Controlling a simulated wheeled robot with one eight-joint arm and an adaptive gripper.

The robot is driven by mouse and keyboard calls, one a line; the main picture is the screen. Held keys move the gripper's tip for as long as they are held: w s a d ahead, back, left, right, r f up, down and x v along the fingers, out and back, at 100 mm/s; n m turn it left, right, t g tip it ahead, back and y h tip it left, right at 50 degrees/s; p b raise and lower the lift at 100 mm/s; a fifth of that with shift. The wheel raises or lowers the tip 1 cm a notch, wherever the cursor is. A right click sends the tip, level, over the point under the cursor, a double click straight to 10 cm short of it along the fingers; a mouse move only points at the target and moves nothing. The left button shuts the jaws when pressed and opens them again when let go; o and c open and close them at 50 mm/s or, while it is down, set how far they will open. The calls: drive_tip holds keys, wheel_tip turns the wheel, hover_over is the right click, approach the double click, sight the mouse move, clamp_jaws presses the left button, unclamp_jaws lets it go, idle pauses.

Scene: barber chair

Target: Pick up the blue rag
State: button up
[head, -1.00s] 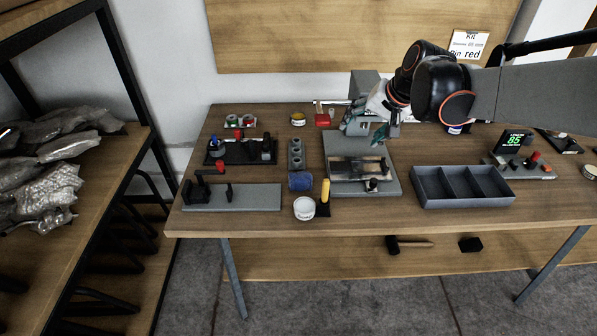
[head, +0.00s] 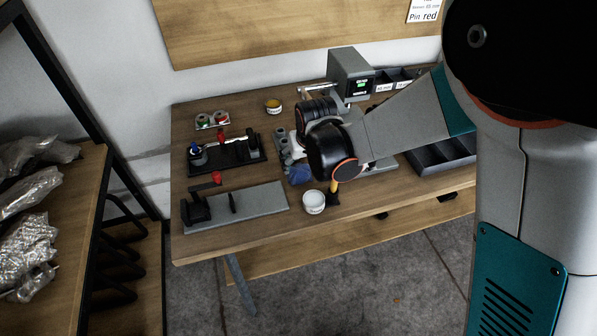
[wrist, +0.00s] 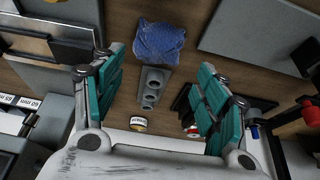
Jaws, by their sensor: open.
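The blue rag (wrist: 160,42) lies crumpled on the wooden table, at the top centre of the wrist view, at the end of a grey block with round holes (wrist: 152,88). In the head view the rag (head: 299,175) shows just left of my wrist, partly hidden by it. My gripper (wrist: 160,75) is open, with its teal-padded fingers wide apart and nothing between them held. The rag appears beyond the fingertips, between their lines, and apart from them. In the head view my arm hides the gripper fingers.
A white tub (head: 314,202) stands close to the rag, with a yellow-handled tool (head: 334,187) beside it. A grey plate with a red-knobbed clamp (head: 250,205) and a black holder (head: 227,152) are to the left.

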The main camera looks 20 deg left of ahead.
sight(299, 169)
drive_tip(key=x, duration=0.3)
drive_tip(key=shift+b, duration=0.35)
drive_tip(key=shift+b+x, duration=1.35)
drive_tip(key=shift+x, duration=1.8)
drive_tip(key=shift+w+d+r, duration=0.1)
drive_tip(key=shift+w, duration=0.05)
drive_tip(key=c, duration=0.8)
